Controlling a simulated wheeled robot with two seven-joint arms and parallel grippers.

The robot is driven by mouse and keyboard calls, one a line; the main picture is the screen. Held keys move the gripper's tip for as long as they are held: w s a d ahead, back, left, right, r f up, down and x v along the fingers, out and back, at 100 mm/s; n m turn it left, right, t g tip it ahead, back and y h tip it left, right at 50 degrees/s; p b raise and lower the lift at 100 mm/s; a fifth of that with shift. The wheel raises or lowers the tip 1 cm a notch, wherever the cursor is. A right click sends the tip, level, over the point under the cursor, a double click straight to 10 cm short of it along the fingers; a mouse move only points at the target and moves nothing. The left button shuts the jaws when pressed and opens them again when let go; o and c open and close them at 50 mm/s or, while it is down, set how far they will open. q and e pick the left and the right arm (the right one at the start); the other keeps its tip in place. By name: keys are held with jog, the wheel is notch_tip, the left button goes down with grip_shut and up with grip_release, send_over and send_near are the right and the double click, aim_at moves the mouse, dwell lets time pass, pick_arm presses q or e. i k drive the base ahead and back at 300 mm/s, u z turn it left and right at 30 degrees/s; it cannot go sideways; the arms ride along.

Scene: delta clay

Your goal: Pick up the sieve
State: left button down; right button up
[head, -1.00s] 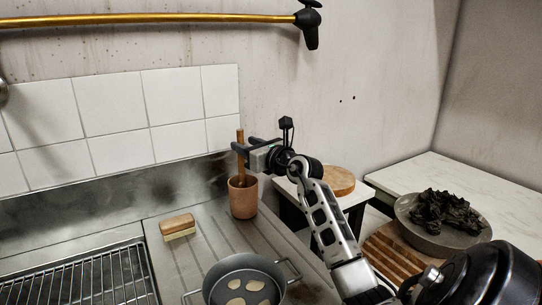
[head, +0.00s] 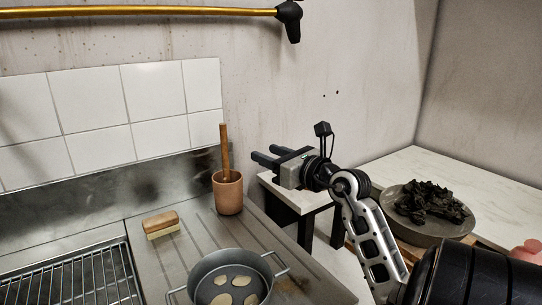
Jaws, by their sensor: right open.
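No thing in the head view shows clearly as a sieve. A wooden handle (head: 225,146) stands nearly upright in a terracotta cup (head: 228,195) on the metal drainboard; its lower end is hidden inside, so I cannot tell what it belongs to. A grey two-handled pan (head: 204,270) with several pale pieces in it stands at the front. My right gripper (head: 264,157) is open and empty, to the right of the wooden handle and apart from it, its fingers pointing left. My left gripper is out of view.
A wooden brush (head: 160,223) lies on the drainboard (head: 188,236) left of the cup. A wire rack (head: 75,280) is at lower left. A plate (head: 398,212) of dark lumps sits at right. A brass rail (head: 140,18) runs above.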

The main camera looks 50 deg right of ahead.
aim_at(233, 276)
jog(key=k, duration=1)
